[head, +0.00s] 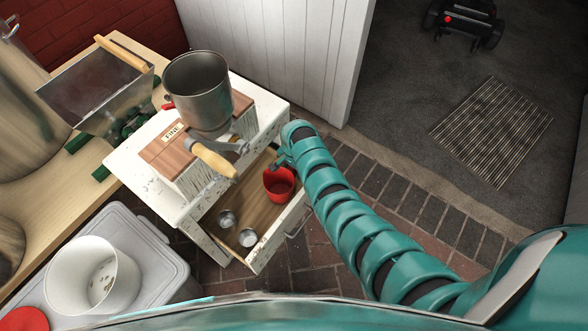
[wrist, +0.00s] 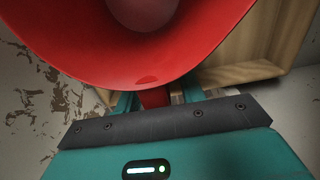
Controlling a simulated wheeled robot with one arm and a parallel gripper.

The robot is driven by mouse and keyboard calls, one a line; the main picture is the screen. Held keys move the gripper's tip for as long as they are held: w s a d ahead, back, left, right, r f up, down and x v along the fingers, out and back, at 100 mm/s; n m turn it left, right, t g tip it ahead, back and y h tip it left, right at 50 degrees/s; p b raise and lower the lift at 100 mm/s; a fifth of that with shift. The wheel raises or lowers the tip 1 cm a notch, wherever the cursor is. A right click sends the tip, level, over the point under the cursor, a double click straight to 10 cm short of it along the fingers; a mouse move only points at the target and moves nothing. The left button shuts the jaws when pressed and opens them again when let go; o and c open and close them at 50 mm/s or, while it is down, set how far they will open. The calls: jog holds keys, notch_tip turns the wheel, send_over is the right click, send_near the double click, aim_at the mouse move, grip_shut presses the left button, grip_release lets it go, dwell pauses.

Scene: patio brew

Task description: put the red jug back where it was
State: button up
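The red jug (head: 279,184) is upright at the right end of the open wooden drawer (head: 239,202) in the head view. I cannot tell whether its base touches the drawer floor. My gripper (head: 281,162) is at the jug's far side. In the wrist view the jug's wide red rim (wrist: 140,62) fills the top. Its red handle (wrist: 155,97) lies between the two teal fingers of my gripper (wrist: 154,101), which look closed on it. The lower handle and the fingertips are partly hidden.
Two small metal cups (head: 227,218) stand in the drawer, left of the jug. A grain mill with a metal hopper (head: 198,88) stands on the white cabinet (head: 150,178) above. A white bucket (head: 88,276) sits on a grey lidded box (head: 160,262) at lower left. Brick floor (head: 318,262) is clear at right.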

notch_tip(320, 180, up, 12)
jog(key=shift+r+p, duration=0.15)
jog(key=shift+p, duration=0.6)
dwell(0.6)
